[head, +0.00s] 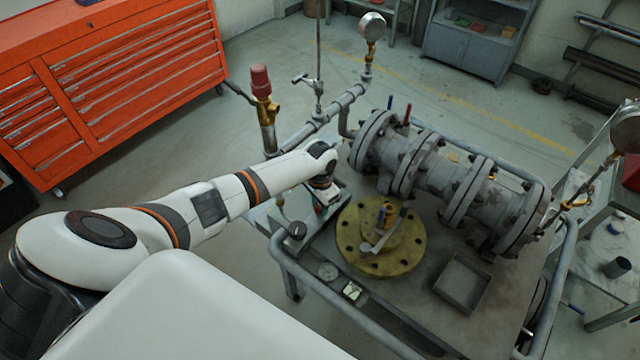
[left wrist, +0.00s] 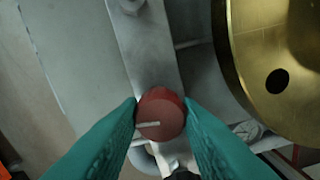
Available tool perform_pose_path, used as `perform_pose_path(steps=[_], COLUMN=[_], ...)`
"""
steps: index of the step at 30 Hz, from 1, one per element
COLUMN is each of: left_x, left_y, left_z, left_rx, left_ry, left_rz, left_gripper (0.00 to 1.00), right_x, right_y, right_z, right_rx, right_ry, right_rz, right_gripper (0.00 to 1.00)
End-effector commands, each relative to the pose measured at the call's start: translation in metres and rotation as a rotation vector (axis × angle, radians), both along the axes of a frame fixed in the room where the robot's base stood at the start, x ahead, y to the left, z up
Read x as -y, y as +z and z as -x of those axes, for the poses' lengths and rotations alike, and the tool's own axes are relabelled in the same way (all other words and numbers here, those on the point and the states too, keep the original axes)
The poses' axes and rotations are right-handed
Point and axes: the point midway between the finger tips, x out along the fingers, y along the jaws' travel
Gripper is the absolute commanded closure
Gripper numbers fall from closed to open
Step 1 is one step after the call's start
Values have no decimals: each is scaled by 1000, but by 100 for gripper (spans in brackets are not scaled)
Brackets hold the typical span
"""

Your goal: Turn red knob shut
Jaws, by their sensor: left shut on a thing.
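The red knob (left wrist: 161,114) is round, with a white line on its face that runs nearly level from near its middle toward the left. In the left wrist view my left gripper (left wrist: 161,116) has its two teal fingers on either side of the knob, shut on it. In the head view my left gripper (head: 324,205) reaches down beside the brass flange, at the left edge of the bench, and mostly hides the knob there. My right gripper is not in view.
The brass flange (head: 350,258) lies just right of my left gripper; it also shows in the left wrist view (left wrist: 262,40). Grey flanged pipework (head: 430,170) stands behind it. A grey tray (head: 462,284) sits on the bench. A red-capped brass valve (head: 261,82) rises behind my left arm.

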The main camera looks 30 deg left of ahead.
Motion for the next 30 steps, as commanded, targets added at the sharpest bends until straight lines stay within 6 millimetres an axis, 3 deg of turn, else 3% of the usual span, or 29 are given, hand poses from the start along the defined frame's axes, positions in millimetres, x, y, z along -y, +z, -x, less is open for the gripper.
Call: perform_pose_path(steps=[30], left_x=[0], left_y=[0], left_z=[-1], left_rx=[3], left_ry=[-925], left_rz=[-1], left_gripper=[92], right_x=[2], right_y=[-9], right_z=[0], right_rx=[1], right_ry=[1], right_rz=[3], right_gripper=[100])
